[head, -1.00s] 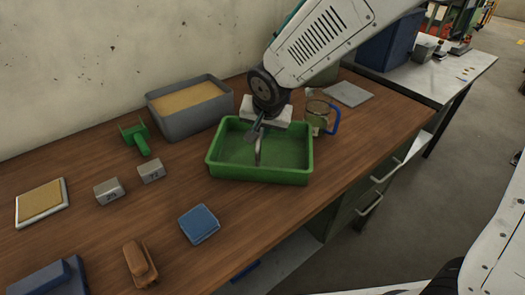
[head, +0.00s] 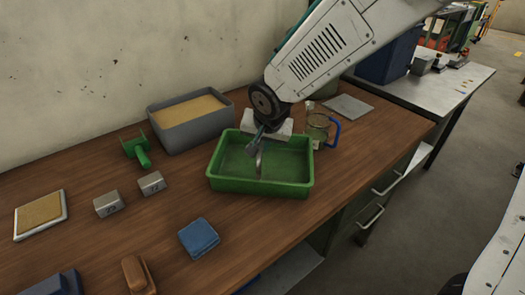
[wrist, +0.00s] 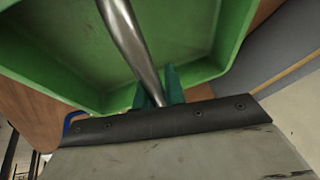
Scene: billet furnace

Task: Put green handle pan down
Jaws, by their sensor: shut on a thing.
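My gripper (head: 261,139) is over the green tray (head: 222,183), pointing down into it. It is shut on a slim silver metal piece (head: 258,166), whose lower end is inside the tray. In the wrist view the silver piece (wrist: 127,38) runs from the teal fingers (wrist: 158,88) up past the frame's top edge, so its far end is hidden there. No green handle shows on the held piece. A green tool with a handle (head: 137,150) lies on the table at the left, apart from my gripper; I cannot tell whether it is a pan.
A grey bin of tan material (head: 203,134) stands behind left of the tray. A glass jug with a blue handle (head: 318,129) is close at its right.

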